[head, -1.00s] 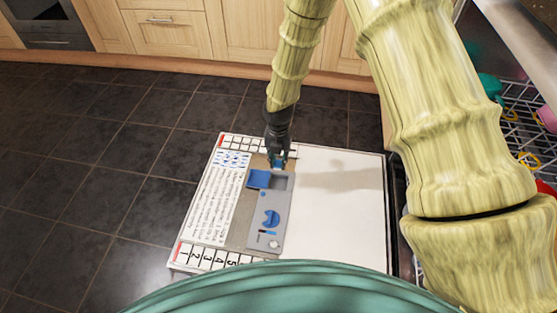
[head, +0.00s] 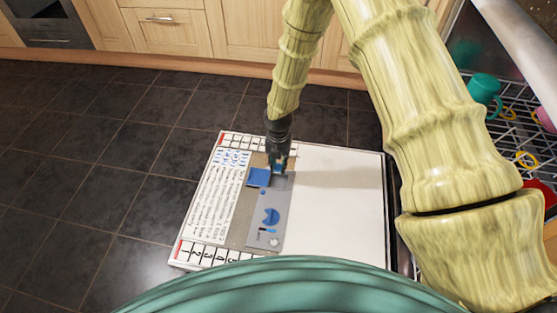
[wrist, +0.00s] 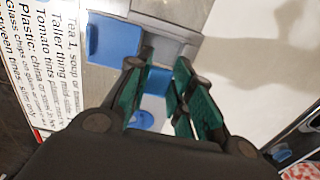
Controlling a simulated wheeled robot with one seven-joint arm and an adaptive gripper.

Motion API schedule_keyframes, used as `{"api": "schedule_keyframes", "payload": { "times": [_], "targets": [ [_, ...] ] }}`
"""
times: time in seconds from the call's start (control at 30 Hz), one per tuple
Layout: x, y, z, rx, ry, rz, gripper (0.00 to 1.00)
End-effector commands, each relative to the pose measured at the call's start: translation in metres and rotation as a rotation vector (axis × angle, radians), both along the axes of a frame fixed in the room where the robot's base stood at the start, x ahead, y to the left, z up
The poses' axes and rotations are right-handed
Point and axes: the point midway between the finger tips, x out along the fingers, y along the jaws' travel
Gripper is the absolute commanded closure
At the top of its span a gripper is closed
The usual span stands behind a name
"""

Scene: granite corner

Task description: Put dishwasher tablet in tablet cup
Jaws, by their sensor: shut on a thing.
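The dishwasher tablet (wrist: 158,80) is a small blue block between the green-padded fingers of my gripper (wrist: 162,74). In the head view my gripper (head: 279,168) points down over the far end of the grey dispenser. The tablet cup (wrist: 170,43) is a square grey recess in the dispenser, beside a blue open lid (wrist: 114,40). In the head view the cup (head: 283,182) lies just below my fingertips and is partly hidden by them. The tablet appears above or at the cup's edge; I cannot tell its exact height.
The dispenser (head: 265,225) is set in the white open dishwasher door (head: 340,215), which has a printed label strip (head: 215,205) on its left. A dish rack (head: 510,120) with a green mug (head: 484,88) stands at the right. Dark tiled floor lies at the left.

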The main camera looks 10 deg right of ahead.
Motion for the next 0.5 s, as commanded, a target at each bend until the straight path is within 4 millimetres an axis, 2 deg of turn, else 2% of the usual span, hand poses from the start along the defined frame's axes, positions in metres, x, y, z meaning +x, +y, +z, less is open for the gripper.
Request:
{"api": "schedule_keyframes", "payload": {
  "times": [0.5],
  "targets": [
    [0.0,0.0,-0.032,0.0,0.0,0.0,0.9]
  ]
}}
